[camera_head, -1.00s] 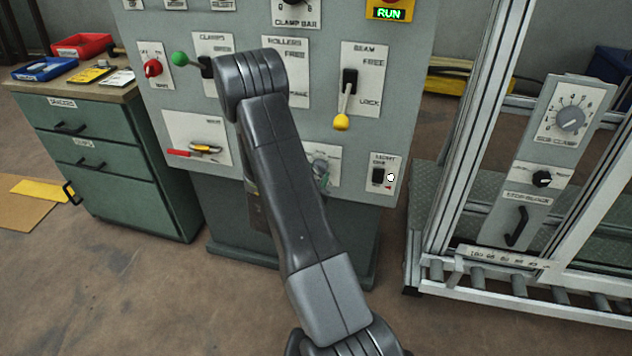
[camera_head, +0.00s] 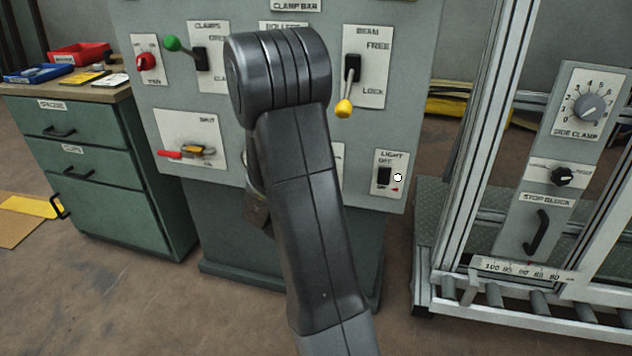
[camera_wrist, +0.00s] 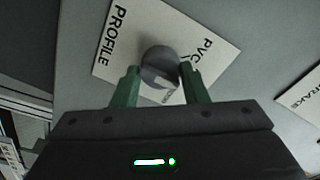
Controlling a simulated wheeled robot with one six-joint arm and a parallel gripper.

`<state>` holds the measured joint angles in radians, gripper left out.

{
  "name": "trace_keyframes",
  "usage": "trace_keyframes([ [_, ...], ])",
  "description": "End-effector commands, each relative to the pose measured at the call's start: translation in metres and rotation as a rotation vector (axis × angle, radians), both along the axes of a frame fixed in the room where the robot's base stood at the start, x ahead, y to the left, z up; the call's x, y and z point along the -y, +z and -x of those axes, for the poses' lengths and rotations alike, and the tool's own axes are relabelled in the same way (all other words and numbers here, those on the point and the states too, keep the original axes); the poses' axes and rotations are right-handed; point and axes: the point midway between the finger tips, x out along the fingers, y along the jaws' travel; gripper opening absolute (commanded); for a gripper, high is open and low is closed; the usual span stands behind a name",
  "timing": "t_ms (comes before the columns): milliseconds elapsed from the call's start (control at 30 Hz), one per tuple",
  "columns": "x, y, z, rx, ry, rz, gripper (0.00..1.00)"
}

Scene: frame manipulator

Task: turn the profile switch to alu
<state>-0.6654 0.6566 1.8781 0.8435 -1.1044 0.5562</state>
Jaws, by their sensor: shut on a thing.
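The profile switch is a round grey knob (camera_wrist: 157,62) on a white plate (camera_wrist: 113,62) in the wrist view. The plate reads PROFILE on the left and PVC on the right. A small label by the knob is partly covered and I cannot read it; no ALU mark is legible. My gripper (camera_wrist: 160,75) has its green fingers on either side of the knob and is shut on it. Which mark the knob points to is unclear. In the head view my arm hides the knob and nearly all of its plate.
The grey control panel (camera_head: 300,205) carries a green-knobbed clamps lever (camera_head: 172,43), a yellow-tipped beam lever (camera_head: 344,107) and a light switch (camera_head: 384,175). A green drawer cabinet (camera_head: 100,165) stands left. A metal frame with rollers (camera_head: 535,303) stands right.

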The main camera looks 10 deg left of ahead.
Motion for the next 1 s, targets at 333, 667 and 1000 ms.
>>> trace_keyframes([
  [333, 0.000, 0.001, 0.000, 0.000, 0.000, -0.014, 0.17],
  [667, 0.000, 0.000, 0.000, 0.001, 0.000, -0.013, 0.61],
  [1000, -0.002, 0.001, 0.012, -0.001, 0.002, -0.013, 0.61],
])
